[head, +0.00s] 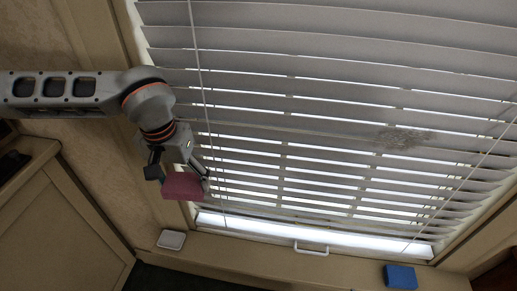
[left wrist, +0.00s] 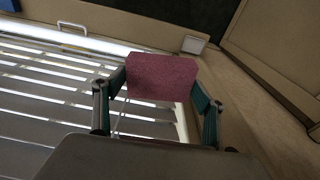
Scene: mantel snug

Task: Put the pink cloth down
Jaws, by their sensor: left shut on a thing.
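The pink cloth (head: 183,186) looks like a flat, dark pink block. My left gripper (head: 180,178) is shut on it, in front of the left part of the blinds and above the window ledge. In the left wrist view the cloth (left wrist: 161,77) sits between the two fingertips of the left gripper (left wrist: 162,85), with nothing touching its far side that I can see. My right gripper is in neither view.
A window with slatted blinds (head: 300,120) and hanging cords fills the middle. A grey smudge (head: 402,138) marks the slats.

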